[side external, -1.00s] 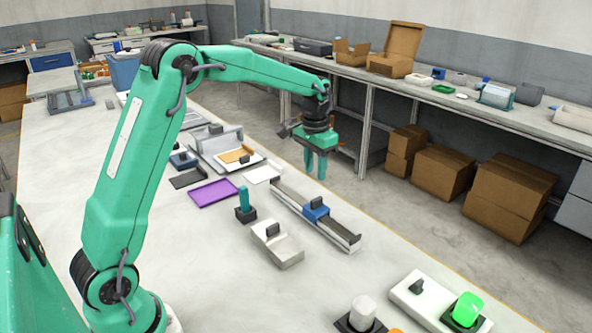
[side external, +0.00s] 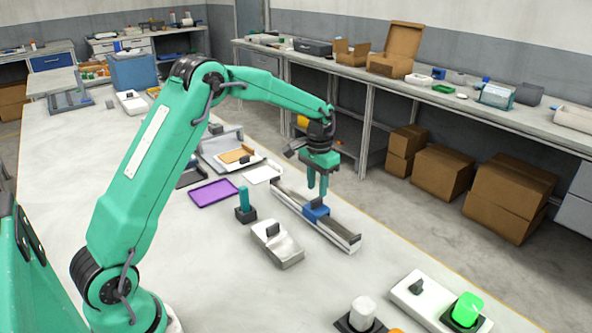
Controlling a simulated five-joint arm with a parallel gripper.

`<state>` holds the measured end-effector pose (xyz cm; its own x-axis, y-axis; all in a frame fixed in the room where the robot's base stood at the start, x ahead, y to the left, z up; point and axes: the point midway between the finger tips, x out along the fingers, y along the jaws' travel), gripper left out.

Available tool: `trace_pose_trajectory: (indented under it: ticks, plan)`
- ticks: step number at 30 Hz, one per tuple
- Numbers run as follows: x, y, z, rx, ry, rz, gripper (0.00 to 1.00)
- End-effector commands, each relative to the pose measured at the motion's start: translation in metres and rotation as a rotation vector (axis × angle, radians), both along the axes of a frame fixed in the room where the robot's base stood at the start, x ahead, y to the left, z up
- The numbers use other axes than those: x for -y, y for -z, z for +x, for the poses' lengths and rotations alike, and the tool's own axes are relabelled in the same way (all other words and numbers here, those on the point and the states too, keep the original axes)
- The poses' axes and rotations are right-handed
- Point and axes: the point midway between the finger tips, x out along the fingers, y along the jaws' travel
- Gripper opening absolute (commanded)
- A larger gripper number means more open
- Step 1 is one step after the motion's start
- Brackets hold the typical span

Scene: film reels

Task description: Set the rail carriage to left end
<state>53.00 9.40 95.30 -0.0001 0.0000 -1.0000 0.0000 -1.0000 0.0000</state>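The rail (side external: 336,230) is a long grey track lying diagonally on the table, from upper left to lower right. Its blue carriage (side external: 315,212) sits near the middle, with a small dark upright tab (side external: 317,202) on top. My gripper (side external: 317,190) points down just above the carriage tab. Its two green fingers are apart with a gap between them, and nothing shows in the gap. I cannot tell whether the fingertips touch the tab.
A grey block with a dark tab (side external: 287,254) and a teal peg on a dark base (side external: 245,214) stand left of the rail. A purple tray (side external: 214,193) and a white card (side external: 264,173) lie behind. A green lamp (side external: 467,309) is at front right.

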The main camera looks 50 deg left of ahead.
Motion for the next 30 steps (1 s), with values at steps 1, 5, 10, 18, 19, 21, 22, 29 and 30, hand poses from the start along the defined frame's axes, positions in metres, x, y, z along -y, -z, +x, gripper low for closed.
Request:
trace_pose_trajectory:
  ticks: [1, 5, 10, 18, 19, 21, 22, 29, 30]
  plan:
    - [0.0, 0.007, -0.001, -0.003, 0.0, -0.001, 0.34]
    - [0.0, 0.023, -0.001, -0.003, 0.0, 0.0, 0.34]
    - [0.0, 0.037, -0.001, -0.002, 0.0, 0.0, 0.34]
    - [0.0, 0.042, 0.0, 0.001, 0.0, 0.0, 0.34]
    - [0.0, 0.042, 0.0, 0.001, 0.0, 0.0, 0.34]
    - [0.0, 0.042, 0.0, 0.0, 0.0, 0.0, 0.34]
    - [0.0, 0.042, 0.0, 0.0, 0.0, 0.0, 0.34]
    - [0.0, 0.042, 0.0, 0.0, 0.0, 0.0, 0.0]
    - [0.0, 0.042, 0.0, 0.0, 0.0, 0.0, 0.0]
